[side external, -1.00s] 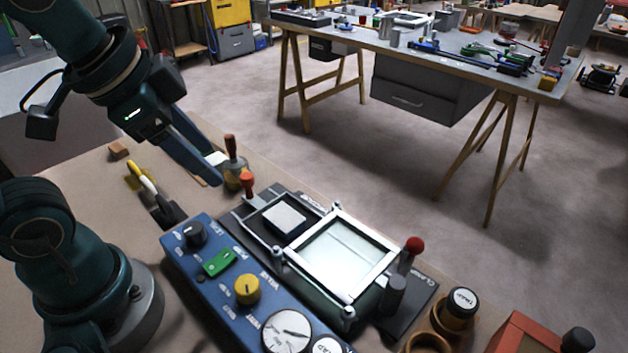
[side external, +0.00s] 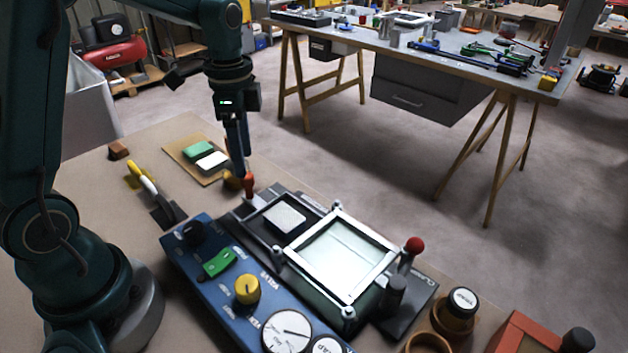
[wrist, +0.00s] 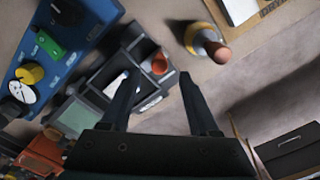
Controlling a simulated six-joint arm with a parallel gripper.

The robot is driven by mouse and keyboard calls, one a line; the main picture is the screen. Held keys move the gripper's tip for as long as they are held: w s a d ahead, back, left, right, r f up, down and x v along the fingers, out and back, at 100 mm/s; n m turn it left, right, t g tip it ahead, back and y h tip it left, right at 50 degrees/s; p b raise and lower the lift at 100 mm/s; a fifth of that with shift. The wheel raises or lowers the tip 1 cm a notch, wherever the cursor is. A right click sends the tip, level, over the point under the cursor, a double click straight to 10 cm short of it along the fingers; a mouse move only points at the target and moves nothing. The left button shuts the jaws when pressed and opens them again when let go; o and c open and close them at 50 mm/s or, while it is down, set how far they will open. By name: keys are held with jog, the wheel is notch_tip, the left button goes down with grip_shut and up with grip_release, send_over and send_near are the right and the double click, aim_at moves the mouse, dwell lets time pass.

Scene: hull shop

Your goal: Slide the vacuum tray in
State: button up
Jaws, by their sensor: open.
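The vacuum tray (side external: 264,216) is a dark shallow tray with a pale block (side external: 285,217) in it. It sticks out to the left of a white-framed glass chamber (side external: 343,254). An upright handle with an orange knob (side external: 249,183) stands at its outer end. My gripper (side external: 241,170) points down at this handle, partly overlapping it in the side view. In the wrist view, my open gripper (wrist: 157,76) has the orange knob (wrist: 158,63) showing between its two fingers. I cannot tell whether a finger touches it. The left finger hides part of the tray.
A blue control panel (side external: 215,262) with knobs and gauges lies in front of the tray. A red-knobbed lever (side external: 413,246) rises right of the chamber. A trowel (side external: 160,205) lies at left.

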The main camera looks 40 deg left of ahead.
jog(key=shift+f, duration=2.1)
grip_shut()
